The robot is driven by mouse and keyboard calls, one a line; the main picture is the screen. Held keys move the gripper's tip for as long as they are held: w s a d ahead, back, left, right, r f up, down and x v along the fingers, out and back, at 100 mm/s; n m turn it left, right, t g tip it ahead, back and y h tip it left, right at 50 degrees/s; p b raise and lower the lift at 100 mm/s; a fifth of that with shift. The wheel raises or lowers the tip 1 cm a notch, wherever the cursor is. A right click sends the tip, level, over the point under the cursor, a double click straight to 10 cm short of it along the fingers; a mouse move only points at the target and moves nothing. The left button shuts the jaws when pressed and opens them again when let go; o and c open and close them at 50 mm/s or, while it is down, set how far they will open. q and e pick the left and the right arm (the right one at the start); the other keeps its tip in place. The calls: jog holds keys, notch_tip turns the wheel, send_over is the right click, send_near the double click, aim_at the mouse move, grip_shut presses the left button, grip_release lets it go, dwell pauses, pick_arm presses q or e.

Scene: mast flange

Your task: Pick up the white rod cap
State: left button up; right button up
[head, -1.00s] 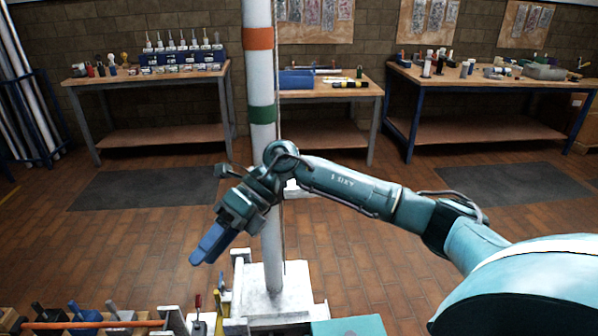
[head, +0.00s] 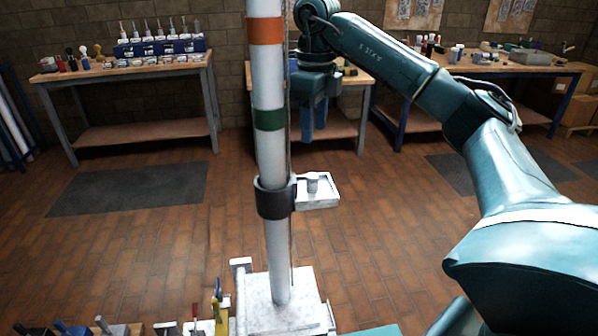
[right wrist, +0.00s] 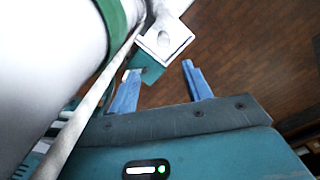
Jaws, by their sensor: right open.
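A small whitish cap (head: 312,185) stands on a white tray (head: 322,203) fixed by a dark collar to the right side of the mast (head: 268,150). My right gripper (head: 312,132) is above the tray, beside the mast, with its blue fingers pointing down. In the right wrist view the open fingers (right wrist: 160,70) are empty, with the tray (right wrist: 150,38) beyond them. A pale rounded shape on it looks like the cap (right wrist: 178,42). The gripper and the cap are apart. My left gripper is not in view.
The mast, with orange and green bands and a thin line along it, stands close left of my right gripper on a white base (head: 283,303). Tools (head: 215,310) stand near the base. Workbenches (head: 130,75) line the back wall. The floor right of the tray is clear.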

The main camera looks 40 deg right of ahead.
send_over(314, 176)
jog(key=f, duration=0.8)
jog(key=shift+w+a, duration=0.1)
jog(key=shift+a, duration=0.2)
jog(key=shift+d+f+p, duration=0.2)
jog(key=shift+f+p, duration=0.05)
jog(key=shift+f, duration=1.1)
jog(key=shift+d+f+p, duration=0.15)
jog(key=shift+f+p, duration=0.05)
jog(key=shift+f, duration=1.1)
jog(key=c, duration=1.1)
jog(key=shift+o, duration=0.2)
